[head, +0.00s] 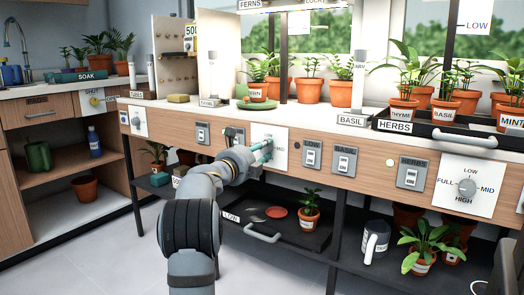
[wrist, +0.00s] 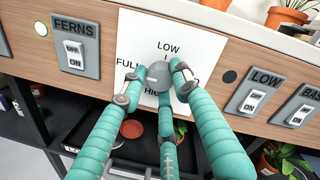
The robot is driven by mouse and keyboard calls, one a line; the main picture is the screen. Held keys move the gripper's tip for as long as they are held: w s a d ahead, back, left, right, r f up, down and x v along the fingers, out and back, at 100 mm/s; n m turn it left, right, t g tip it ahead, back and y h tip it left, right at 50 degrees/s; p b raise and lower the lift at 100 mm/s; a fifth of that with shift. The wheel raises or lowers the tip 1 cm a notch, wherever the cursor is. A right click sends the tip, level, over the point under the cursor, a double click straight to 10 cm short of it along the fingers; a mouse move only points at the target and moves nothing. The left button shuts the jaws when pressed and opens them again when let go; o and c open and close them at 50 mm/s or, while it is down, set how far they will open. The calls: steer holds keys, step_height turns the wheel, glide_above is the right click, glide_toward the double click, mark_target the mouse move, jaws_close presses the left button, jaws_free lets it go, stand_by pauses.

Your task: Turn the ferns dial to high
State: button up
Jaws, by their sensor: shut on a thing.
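The ferns dial is a round grey knob (wrist: 160,72) on a white plate (wrist: 205,38), seen in the wrist view. LOW is at the top of the plate, FULL at the left and HIGH at the bottom, partly covered. The right label is mostly hidden by a finger. My gripper (wrist: 158,84) has its teal fingers closed around the knob, with the fingertips at its sides. I cannot tell which way the knob points. In the head view my gripper (head: 264,151) is at the plate (head: 273,134) on the counter front, and the knob is hidden.
A FERNS switch (wrist: 75,55) is left of the dial and a LOW switch (wrist: 253,97) is right of it. Another dial (head: 466,187) is at the far right. Below is a dark shelf tray (head: 290,233); potted plants stand on the counter above.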

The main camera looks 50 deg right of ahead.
steer(key=shift+r, duration=0.15)
steer(key=c, duration=0.4)
steer(key=shift+o, duration=0.2)
steer(key=shift+r+n+p, duration=0.15)
steer(key=shift+n+p, duration=0.15)
steer(key=shift+p, duration=0.15)
steer(key=n+p, duration=0.5)
steer(key=n+g+p, duration=0.1)
steer(key=n+p, duration=0.4)
steer(key=p, duration=0.1)
steer(key=n+p, duration=0.6)
steer(key=shift+w+a+g+y, duration=0.2)
steer(key=shift+w+g+y, duration=0.1)
steer(key=shift+w+y, duration=0.1)
steer(key=shift+f, duration=0.3)
steer(key=o, duration=1)
steer(key=shift+c, duration=0.2)
steer(key=shift+o, duration=0.8)
steer(key=shift+s+d, duration=0.1)
steer(key=shift+s, duration=0.05)
